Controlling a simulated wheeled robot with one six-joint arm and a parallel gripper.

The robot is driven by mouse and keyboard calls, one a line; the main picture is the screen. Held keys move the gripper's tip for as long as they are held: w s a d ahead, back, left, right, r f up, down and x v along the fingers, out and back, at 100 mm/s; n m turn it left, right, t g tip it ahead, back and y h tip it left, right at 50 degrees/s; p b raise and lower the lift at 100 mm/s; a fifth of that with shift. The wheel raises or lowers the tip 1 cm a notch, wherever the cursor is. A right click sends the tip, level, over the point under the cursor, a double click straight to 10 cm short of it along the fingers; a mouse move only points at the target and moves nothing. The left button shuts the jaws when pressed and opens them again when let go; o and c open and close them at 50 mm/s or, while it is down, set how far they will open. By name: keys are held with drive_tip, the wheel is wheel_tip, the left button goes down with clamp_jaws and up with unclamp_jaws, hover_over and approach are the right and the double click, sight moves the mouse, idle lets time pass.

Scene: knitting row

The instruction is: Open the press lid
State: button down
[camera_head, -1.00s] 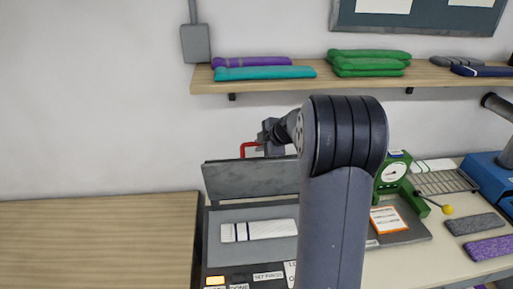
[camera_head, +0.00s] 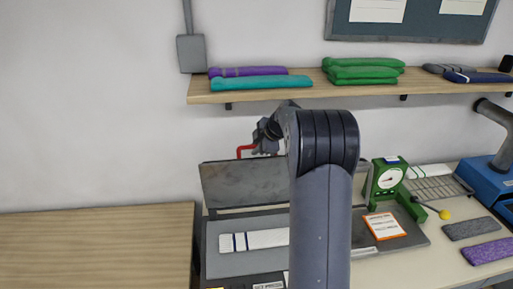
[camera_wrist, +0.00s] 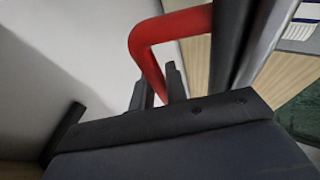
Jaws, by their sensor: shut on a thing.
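The press lid (camera_head: 245,184) is a grey plate standing raised, tilted up at the back of the press, in the head view. Its red handle (camera_head: 242,150) shows above the top edge, and it fills the upper middle of the wrist view (camera_wrist: 150,50). My gripper (camera_wrist: 160,84) is shut on the red handle; in the head view it sits behind my arm at the lid's top edge. The press bed (camera_head: 225,262) is uncovered, with a white sock with dark stripes (camera_head: 255,239) lying flat on it. My arm hides the right side of lid and bed.
A wooden table (camera_head: 95,245) is at the left. A wall shelf (camera_head: 300,92) with folded knits hangs above. A green dial scale (camera_head: 388,180), a wire rack (camera_head: 440,188) and a blue machine (camera_head: 492,174) stand at the right. The wall is close behind the lid.

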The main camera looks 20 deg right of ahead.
drive_tip(key=c, duration=1.4)
unclamp_jaws()
drive_tip(key=b+v, duration=0.1)
drive_tip(key=v, duration=0.9)
drive_tip(key=shift+s+r, duration=0.25)
drive_tip(key=shift+r, duration=0.05)
drive_tip(key=shift+c, duration=0.4)
